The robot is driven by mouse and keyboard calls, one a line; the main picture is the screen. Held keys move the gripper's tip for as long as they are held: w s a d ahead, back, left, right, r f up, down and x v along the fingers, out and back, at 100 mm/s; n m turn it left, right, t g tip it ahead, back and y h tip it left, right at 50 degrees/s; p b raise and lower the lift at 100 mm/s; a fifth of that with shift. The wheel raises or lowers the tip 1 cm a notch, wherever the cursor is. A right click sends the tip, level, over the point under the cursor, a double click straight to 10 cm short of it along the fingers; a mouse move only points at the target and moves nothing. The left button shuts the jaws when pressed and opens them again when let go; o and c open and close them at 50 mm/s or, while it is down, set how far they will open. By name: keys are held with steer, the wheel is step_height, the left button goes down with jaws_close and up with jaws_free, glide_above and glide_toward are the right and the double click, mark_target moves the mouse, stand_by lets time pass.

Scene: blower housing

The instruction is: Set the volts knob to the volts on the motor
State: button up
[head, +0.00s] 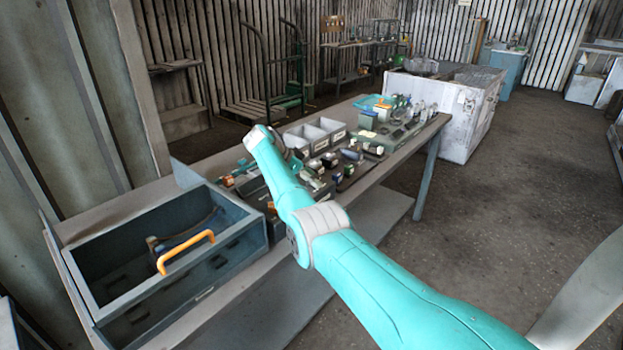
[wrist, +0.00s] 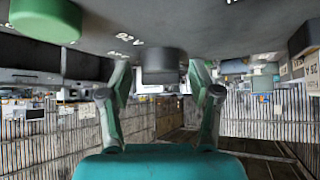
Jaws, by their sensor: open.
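In the wrist view, which looks upside down, a dark round knob (wrist: 162,62) sits on a grey surface, with small white markings beside it that I cannot read surely. My gripper (wrist: 160,70) is open, with one finger on each side of this knob; I cannot tell whether they touch it. A green round knob or button (wrist: 46,20) is on the same surface at the upper left. In the head view my arm hides the gripper and the knob. I cannot make out the motor or its volts for certain in either view.
A workbench (head: 386,165) holds many small parts and grey bins (head: 318,134). An open blue-grey drawer box (head: 240,232) with an orange handle (head: 187,252) stands at the near left. A large white crate (head: 455,120) is beyond the bench.

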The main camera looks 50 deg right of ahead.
steer(key=v, duration=1.2)
steer(key=shift+f, duration=0.1)
